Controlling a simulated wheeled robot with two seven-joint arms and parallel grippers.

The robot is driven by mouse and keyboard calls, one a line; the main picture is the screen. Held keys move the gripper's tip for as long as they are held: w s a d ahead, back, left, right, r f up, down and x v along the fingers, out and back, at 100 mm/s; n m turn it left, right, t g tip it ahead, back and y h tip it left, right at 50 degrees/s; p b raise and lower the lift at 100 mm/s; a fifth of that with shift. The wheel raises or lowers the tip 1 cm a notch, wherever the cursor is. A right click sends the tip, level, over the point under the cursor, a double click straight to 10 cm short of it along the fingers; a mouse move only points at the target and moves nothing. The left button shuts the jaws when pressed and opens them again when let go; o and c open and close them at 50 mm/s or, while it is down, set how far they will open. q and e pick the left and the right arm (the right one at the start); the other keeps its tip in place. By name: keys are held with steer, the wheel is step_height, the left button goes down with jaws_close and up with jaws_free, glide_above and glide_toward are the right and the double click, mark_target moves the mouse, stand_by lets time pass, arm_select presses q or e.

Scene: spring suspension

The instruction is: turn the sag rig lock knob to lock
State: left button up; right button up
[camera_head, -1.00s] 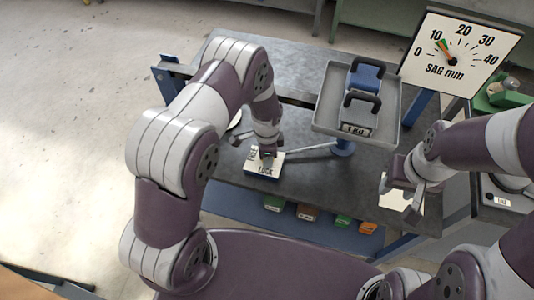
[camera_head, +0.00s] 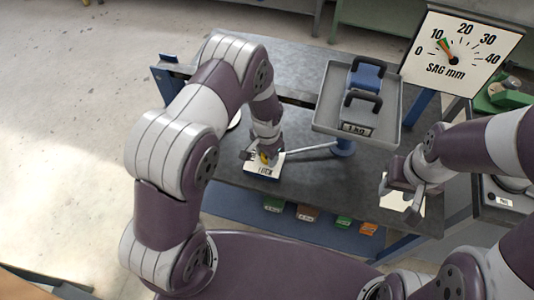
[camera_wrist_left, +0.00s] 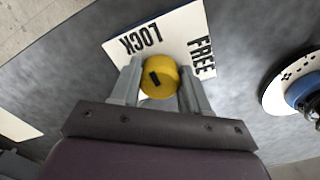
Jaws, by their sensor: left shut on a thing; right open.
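The yellow lock knob (camera_wrist_left: 160,77) sits on a white plate (camera_wrist_left: 183,38) marked LOCK at left and FREE at right in the left wrist view. A short black mark on the knob's top slants, with its upper end toward the LOCK side. My left gripper (camera_wrist_left: 158,88) is shut on the knob, one finger on each side. In the head view the knob (camera_head: 264,157) is partly hidden by my left gripper (camera_head: 263,155), and the plate (camera_head: 262,171) shows below it. My right gripper (camera_head: 405,190) is open, at the right side of the bench.
A grey tray (camera_head: 324,113) holding a blue weight (camera_head: 365,75) and a 1 kg weight (camera_head: 357,130) stands right of the plate. The SAG mm dial (camera_head: 460,52) is behind it, its needle near 10. Several coloured blocks (camera_head: 307,213) lie on a lower shelf.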

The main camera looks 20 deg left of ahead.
stand_by(0.4)
arm_select(q)
steer(key=o, duration=1)
steer(key=shift+r, duration=0.4)
step_height(320, 180, up, 12)
steer(key=shift+f+b, duration=0.1)
steer(key=shift+b, duration=0.65)
